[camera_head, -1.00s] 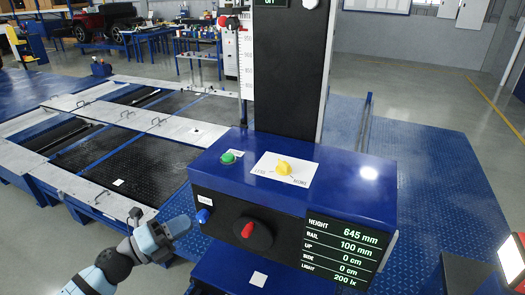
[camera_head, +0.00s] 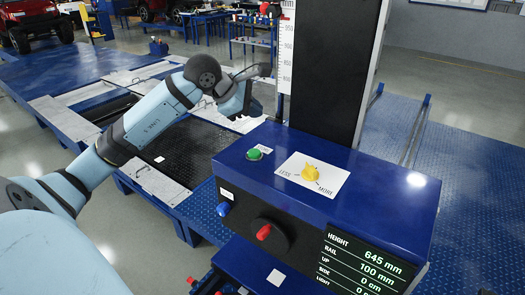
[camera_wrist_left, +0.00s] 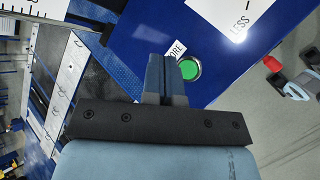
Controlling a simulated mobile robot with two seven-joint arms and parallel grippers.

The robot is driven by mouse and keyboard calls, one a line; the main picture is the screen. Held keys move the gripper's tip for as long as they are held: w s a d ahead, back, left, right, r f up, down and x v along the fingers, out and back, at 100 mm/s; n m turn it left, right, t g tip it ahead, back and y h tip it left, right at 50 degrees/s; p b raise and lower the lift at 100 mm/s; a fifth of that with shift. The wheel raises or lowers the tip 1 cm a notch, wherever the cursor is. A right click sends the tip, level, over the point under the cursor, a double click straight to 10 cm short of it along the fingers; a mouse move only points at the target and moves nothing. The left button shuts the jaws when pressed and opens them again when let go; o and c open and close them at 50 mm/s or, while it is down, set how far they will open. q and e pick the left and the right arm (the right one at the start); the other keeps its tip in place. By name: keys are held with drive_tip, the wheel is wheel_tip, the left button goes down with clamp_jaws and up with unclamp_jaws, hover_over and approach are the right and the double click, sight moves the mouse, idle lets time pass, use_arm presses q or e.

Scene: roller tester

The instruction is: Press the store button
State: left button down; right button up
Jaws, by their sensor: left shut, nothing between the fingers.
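The green store button (camera_head: 254,154) sits on the top left of the blue console (camera_head: 405,205), beside a small white label (camera_head: 265,148). In the left wrist view the green button (camera_wrist_left: 189,69) shows just right of my fingers, and the label's visible letters read "ORE". My left gripper (camera_head: 256,106) is above and behind the button in the head view, apart from it. Its fingers (camera_wrist_left: 162,65) are shut and empty. They cover part of the label. My right gripper is not in view.
A yellow knob (camera_head: 311,173) on a white LESS/MORE plate sits right of the button. A red knob (camera_head: 264,232) and a blue knob (camera_head: 223,209) are on the front. A black column (camera_head: 335,70) with a white scale (camera_head: 286,55) rises behind the console.

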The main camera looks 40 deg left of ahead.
use_arm(q)
drive_tip(key=shift+f, duration=0.1)
drive_tip(key=b, duration=0.4)
hover_over(255, 153)
wheel_tip(255, 153, down, 8)
drive_tip(key=shift+a+r, duration=0.1)
drive_tip(key=shift+f+b, duration=0.35)
drive_tip(key=shift+f, duration=0.15)
drive_tip(key=shift+r, duration=0.1)
idle(0.4)
idle(1.1)
drive_tip(key=shift+f+b, duration=0.45)
drive_tip(key=shift+b, duration=0.25)
